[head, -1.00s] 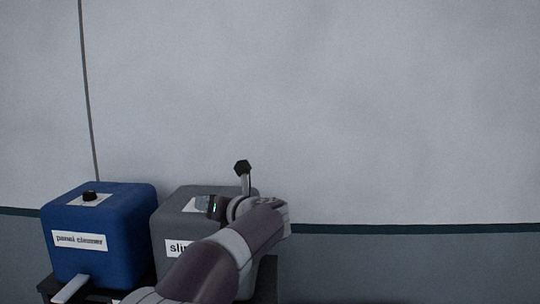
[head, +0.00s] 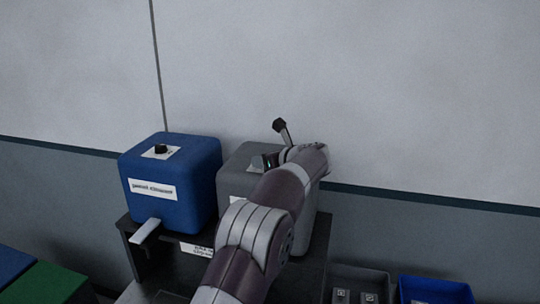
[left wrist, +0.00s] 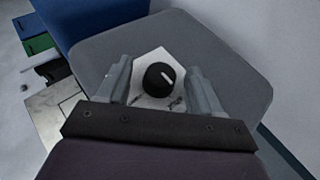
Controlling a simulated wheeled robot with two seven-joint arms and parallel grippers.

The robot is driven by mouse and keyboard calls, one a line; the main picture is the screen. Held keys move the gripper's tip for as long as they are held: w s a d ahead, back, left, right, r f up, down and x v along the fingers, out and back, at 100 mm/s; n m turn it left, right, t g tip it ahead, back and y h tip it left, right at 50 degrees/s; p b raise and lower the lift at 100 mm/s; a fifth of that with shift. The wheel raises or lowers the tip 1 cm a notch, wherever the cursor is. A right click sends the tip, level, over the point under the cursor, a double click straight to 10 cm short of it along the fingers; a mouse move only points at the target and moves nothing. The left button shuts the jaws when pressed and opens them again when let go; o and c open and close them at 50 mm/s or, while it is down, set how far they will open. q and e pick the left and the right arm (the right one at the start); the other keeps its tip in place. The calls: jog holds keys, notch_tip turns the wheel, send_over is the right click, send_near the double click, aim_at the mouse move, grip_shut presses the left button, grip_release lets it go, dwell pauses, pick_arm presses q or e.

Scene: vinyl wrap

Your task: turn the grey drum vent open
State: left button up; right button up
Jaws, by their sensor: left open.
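The grey drum (head: 238,165) stands on a dark stand, partly hidden behind my left arm in the head view. In the left wrist view the grey drum (left wrist: 235,75) fills the middle. Its vent is a round black knob (left wrist: 159,79) with a white pointer line, on a white plate (left wrist: 157,62). My left gripper (left wrist: 160,82) is open, with one finger on each side of the knob. Gaps show between the fingers and the knob. The knob is hidden by my arm in the head view. My right gripper is not in view.
A blue drum (head: 170,190) with a black knob stands close left of the grey drum. The dark stand (head: 310,265) bears both. The wall is behind.

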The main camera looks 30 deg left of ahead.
pick_arm(q)
jog(key=shift+w, duration=0.1)
jog(key=c, duration=1)
